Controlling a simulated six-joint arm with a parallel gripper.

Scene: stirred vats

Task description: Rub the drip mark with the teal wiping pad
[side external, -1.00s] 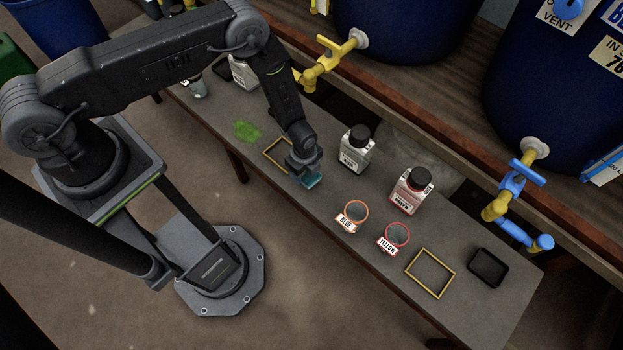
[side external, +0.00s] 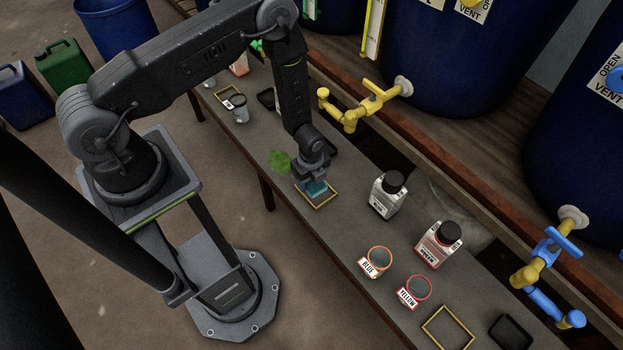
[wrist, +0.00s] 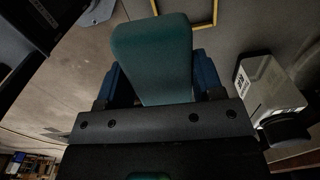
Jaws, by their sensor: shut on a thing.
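The teal wiping pad (side external: 317,188) is held in my gripper (side external: 313,180), over a yellow square outline (side external: 319,205) on the bench. In the wrist view the pad (wrist: 152,55) fills the space between the blue fingers, and the gripper is shut on it. The drip mark (side external: 280,161) is a bright green blotch on the bench, just left of and beyond the pad in the side view. The pad is apart from the mark. I cannot tell how far the pad is above the bench. The mark does not show in the wrist view.
A white bottle with a black cap (side external: 387,194) stands right of my gripper, with a red-labelled bottle (side external: 438,243) beyond. A yellow tap (side external: 364,106) overhangs the bench's back side.

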